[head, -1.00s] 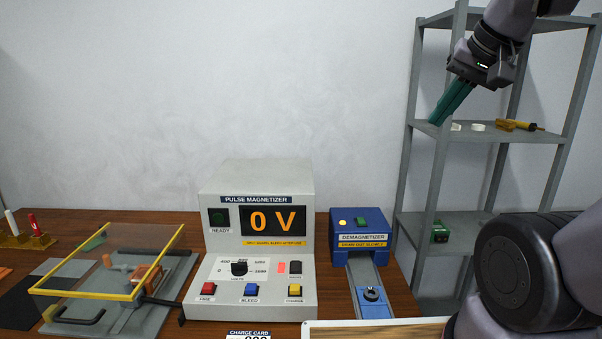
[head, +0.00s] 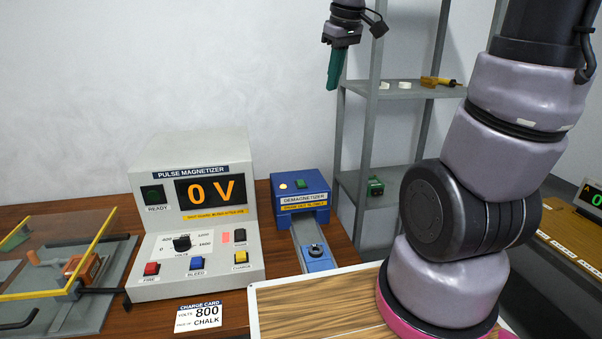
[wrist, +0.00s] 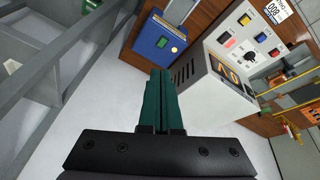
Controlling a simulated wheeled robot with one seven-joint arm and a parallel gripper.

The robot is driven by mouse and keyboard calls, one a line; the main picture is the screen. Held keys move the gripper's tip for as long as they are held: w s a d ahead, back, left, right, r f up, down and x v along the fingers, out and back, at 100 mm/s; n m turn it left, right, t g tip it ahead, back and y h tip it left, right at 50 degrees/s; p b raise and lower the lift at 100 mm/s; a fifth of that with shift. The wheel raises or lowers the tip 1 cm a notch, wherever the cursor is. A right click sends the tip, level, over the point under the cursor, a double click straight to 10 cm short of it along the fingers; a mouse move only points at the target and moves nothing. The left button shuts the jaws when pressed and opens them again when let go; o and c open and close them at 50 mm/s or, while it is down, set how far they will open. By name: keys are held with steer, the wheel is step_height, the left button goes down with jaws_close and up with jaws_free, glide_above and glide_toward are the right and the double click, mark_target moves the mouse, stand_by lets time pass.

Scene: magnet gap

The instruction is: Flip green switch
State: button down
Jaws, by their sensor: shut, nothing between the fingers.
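A green switch (head: 301,184) sits on top of the blue demagnetizer (head: 300,202), beside a lit amber lamp (head: 283,186). In the wrist view the switch (wrist: 162,42) shows on the blue box (wrist: 148,50), beyond my fingertips. My gripper (head: 333,84) has green fingers pointing down, above and slightly right of the demagnetizer in the head view. Its fingers (wrist: 160,76) are shut together with nothing between them, apart from the switch.
The pulse magnetizer (head: 195,160), showing 0 V, stands left of the demagnetizer. A grey shelf rack (head: 372,110) stands to the right, with a small green device (head: 375,187) on its lower shelf. A wooden board (head: 310,305) lies in front.

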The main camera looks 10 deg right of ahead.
steer(key=w+a+f+n+g, duration=0.2)
steer(key=w+f+n, duration=0.45)
steer(key=w, duration=0.25)
steer(key=n+g, duration=0.2)
steer(key=n, duration=0.4)
glide_above(302, 181)
step_height(302, 181, down, 11)
steer(key=shift+w+h, duration=0.25)
steer(key=shift+h, duration=0.05)
step_height(302, 181, down, 14)
steer(key=shift+r, duration=0.1)
steer(key=shift+f, duration=0.3)
steer(key=shift+s, duration=0.2)
